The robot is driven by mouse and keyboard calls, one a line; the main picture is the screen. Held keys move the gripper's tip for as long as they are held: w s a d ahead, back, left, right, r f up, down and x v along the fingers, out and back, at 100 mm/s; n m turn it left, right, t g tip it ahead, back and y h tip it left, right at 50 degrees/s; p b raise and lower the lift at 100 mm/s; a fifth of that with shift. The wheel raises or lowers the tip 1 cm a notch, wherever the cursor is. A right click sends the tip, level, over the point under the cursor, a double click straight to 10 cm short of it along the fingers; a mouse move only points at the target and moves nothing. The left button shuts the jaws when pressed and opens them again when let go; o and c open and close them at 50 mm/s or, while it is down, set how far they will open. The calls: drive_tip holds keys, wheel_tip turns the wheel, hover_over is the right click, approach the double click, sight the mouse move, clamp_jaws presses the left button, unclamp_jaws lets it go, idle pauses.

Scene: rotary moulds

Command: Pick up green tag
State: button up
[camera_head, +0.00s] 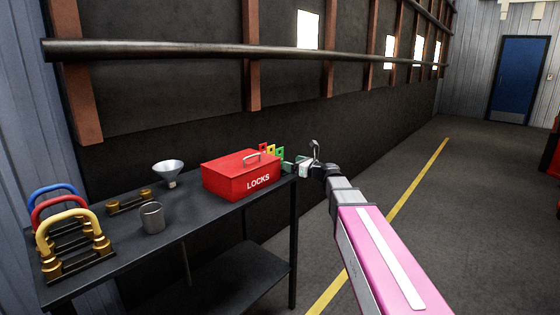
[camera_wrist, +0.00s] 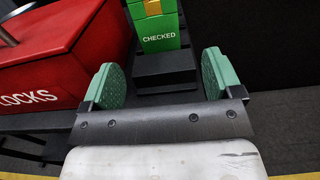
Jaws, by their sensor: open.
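The green tag (camera_wrist: 158,32), lettered "CHECKED", stands upright in a dark holder (camera_wrist: 165,70) in the wrist view. In the head view the green tag (camera_head: 280,152) is the rightmost of a row behind the red box. My gripper (camera_wrist: 161,82) has its two green-padded fingers spread apart and nothing between them. The tag is straight ahead of the fingers, beyond their tips, and lies within the gap's width. In the head view my gripper (camera_head: 294,166) is at the right end of the table, close to the tags.
The red LOCKS box (camera_wrist: 55,55) is close to the left finger. A yellow tag (camera_head: 271,150) and a red tag (camera_head: 263,147) stand beside the green one.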

drive_tip(key=shift+x, duration=3.05)
drive_tip(key=shift+f, duration=0.15)
drive_tip(key=c, duration=1)
